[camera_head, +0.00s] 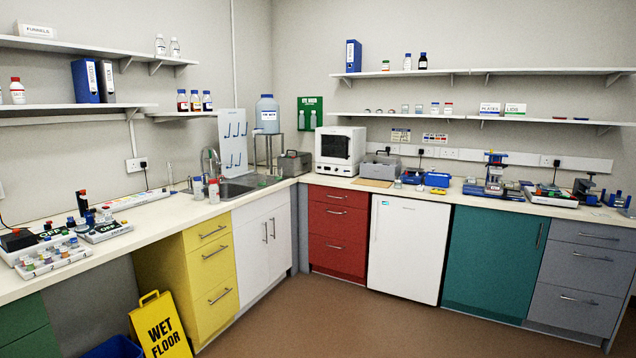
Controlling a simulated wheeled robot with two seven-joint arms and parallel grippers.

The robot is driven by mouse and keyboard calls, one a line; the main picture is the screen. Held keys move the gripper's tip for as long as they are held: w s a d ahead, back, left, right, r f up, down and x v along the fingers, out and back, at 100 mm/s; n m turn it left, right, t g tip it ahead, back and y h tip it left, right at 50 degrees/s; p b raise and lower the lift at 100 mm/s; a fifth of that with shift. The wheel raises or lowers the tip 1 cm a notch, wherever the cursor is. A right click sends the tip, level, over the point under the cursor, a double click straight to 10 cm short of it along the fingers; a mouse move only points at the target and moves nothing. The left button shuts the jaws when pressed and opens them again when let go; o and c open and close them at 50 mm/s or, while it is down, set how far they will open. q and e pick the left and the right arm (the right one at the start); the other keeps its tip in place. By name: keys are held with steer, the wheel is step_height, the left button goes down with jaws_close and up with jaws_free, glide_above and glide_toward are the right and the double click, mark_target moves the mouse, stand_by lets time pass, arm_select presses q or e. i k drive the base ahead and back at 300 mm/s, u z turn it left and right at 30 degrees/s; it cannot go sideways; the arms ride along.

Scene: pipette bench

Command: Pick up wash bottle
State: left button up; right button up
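Two small pale bottles stand on the left counter just left of the sink. One is a bottle with a blue top (198,190), the other is a bottle with a red top (213,192). They look like wash bottles, but they are too small to make out spouts or labels. Neither of my grippers is in view.
The sink (240,187) with its tap (211,160) lies right behind the bottles. A white rack of vials (45,262) and other devices crowd the counter's near left. A yellow wet floor sign (160,328) stands by the yellow drawers (212,272). The brown floor (330,325) is open.

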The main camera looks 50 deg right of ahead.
mark_target(213, 189)
steer(key=z, duration=0.35)
steer(key=k, duration=0.8)
steer(key=z, duration=1.3)
steer(key=i, duration=1.25)
steer(key=z, duration=1.15)
steer(key=i, duration=2.25)
steer(key=u, duration=0.3)
steer(key=i, duration=1.3)
steer(key=u, duration=1.6)
steer(key=i, duration=0.95)
steer(key=u, duration=0.75)
steer(key=k, duration=0.5)
steer(key=z, duration=1)
steer(key=i, duration=0.15)
steer(key=u, duration=0.05)
